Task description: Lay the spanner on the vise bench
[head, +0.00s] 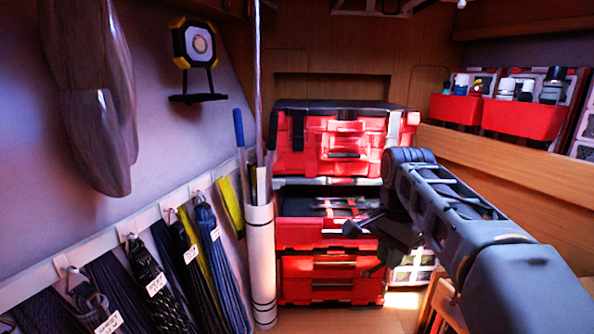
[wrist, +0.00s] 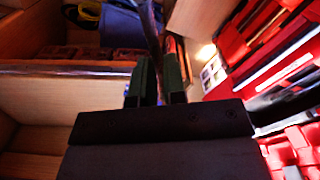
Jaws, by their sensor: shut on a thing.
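My gripper shows in the wrist view (wrist: 161,70) with its two green-and-black fingers close together. A long, thin dark thing, which looks like the spanner (wrist: 152,30), sticks out beyond the fingertips; its ends are not clear. In the head view my arm reaches in from the right, and my gripper (head: 357,227) is in front of the open drawer of the red tool chest. The spanner cannot be made out surely there. I cannot pick out the vise bench in either view.
The red tool chest (head: 345,145) stands ahead, its open drawer (head: 310,233) holding tools. A white rolled tube (head: 260,265) stands left of it. Coiled lines (head: 205,260) hang along the left wall. Red bins (head: 520,118) sit on the right shelf. Wooden compartments (wrist: 50,105) show in the wrist view.

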